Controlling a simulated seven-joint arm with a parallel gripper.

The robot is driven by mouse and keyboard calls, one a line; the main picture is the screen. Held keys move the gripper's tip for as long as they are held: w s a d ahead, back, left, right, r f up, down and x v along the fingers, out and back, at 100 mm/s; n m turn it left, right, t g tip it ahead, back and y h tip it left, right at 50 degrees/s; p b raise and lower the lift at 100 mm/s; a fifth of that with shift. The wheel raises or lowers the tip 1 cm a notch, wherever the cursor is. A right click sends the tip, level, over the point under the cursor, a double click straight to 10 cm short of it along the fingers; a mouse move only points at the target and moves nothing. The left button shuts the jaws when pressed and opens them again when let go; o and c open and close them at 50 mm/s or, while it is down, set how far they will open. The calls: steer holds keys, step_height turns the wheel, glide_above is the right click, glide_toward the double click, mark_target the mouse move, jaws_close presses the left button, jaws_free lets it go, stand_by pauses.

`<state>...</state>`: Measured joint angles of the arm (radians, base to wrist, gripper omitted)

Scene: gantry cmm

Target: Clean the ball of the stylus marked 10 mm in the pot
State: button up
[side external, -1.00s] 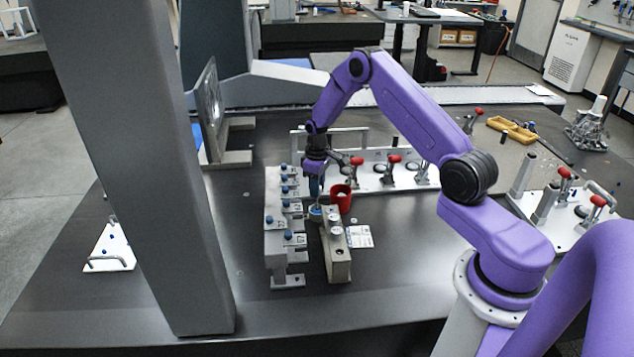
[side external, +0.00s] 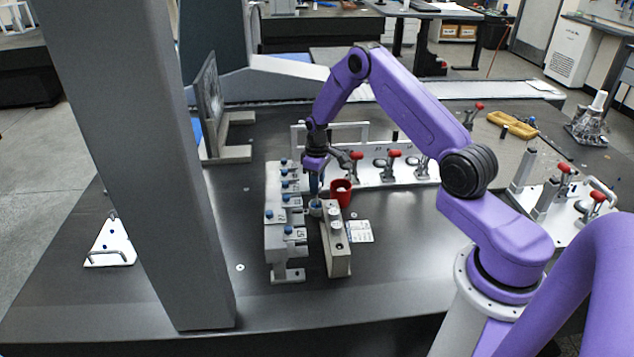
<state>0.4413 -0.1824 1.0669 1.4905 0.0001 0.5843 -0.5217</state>
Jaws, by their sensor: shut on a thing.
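A pale grey rack (side external: 276,238) holds several blue-topped styli in a row, with small number labels that are mostly too small to read. My gripper (side external: 314,184) points down just right of the rack's far part. It is shut on a slim stylus with a blue upper part (side external: 314,187). A small round pot (side external: 315,208) stands right under it, at the far end of a beige block (side external: 338,262). The stylus's lower end meets the pot's mouth in the picture. I cannot see its ball or how deep it is.
A red cup (side external: 341,188) stands close to the right of my gripper. A printed card (side external: 359,231) lies right of the block. A white plate with red-handled clamps (side external: 403,176) stands behind. A large grey column (side external: 140,160) rises at the left. The front table is clear.

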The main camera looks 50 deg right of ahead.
steer(key=shift+f, duration=0.15)
stand_by(0.8)
steer(key=n, duration=0.5)
steer(key=shift+n, duration=0.4)
steer(key=shift+s, duration=0.1)
steer(key=m, duration=1.1)
steer(key=shift+m, duration=0.3)
steer(key=n, duration=0.5)
steer(key=shift+n, duration=0.3)
steer(key=n, duration=0.6)
